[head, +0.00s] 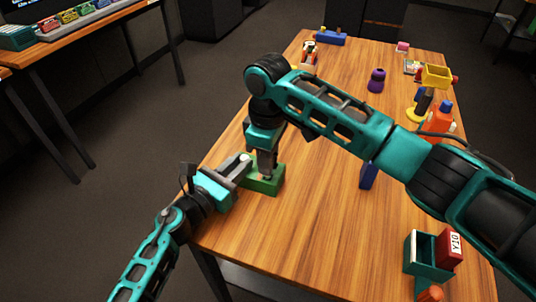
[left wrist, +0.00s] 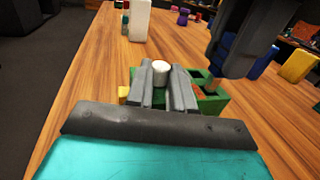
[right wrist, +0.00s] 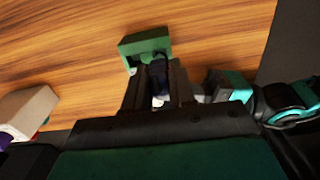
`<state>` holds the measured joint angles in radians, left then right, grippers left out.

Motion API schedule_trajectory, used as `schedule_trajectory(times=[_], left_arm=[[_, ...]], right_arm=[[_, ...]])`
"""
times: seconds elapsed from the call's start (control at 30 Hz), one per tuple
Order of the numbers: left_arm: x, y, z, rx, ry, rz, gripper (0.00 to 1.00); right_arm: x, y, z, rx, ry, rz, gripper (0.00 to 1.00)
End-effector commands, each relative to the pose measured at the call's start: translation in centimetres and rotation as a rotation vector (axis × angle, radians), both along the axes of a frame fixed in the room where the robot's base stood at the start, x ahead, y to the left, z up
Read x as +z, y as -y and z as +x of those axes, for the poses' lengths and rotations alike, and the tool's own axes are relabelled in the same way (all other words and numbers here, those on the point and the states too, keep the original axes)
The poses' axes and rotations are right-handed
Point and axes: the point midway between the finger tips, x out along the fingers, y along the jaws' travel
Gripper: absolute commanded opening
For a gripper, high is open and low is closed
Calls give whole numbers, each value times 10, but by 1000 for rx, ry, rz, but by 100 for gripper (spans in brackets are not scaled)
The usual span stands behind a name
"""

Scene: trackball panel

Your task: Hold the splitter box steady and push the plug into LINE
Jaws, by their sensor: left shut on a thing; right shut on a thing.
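The splitter box appears to be the green box (head: 271,186) near the left edge of the wooden table; it also shows in the left wrist view (left wrist: 212,103) and right wrist view (right wrist: 146,46). My left gripper (head: 240,168) is shut at its left end, with a white round post (left wrist: 161,70) between the fingers. My right gripper (head: 266,172) points down over the box, shut on a dark piece (right wrist: 161,64), apparently the plug. The plug is mostly hidden by the fingers. I cannot tell whether it touches a socket. No LINE label is readable.
A blue block (head: 369,176) lies right of the box, under my right arm. A teal holder (head: 428,268) and a red box (head: 450,248) stand at the near right. A purple piece (head: 376,80) and a yellow bin (head: 436,76) stand farther back. The table's front middle is clear.

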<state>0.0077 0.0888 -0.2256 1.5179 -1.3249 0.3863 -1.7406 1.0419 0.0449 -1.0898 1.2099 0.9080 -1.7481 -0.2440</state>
Motion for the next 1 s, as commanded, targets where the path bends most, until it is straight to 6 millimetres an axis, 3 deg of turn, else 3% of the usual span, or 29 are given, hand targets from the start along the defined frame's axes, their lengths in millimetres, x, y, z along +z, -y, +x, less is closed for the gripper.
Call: schedule_trajectory(times=[0.87, 0.9, 1.0], left_arm=[[0, 0, 0, 0, 0, 0, 0], [0, 0, 0, 0, 0, 0, 0], [0, 0, 0, 0, 0, 0, 0]], right_arm=[[-22, 0, 0, 1, -1, -1, 0], [-23, 0, 0, 1, -1, -1, 25], [-23, 0, 0, 1, -1, -1, 35]])
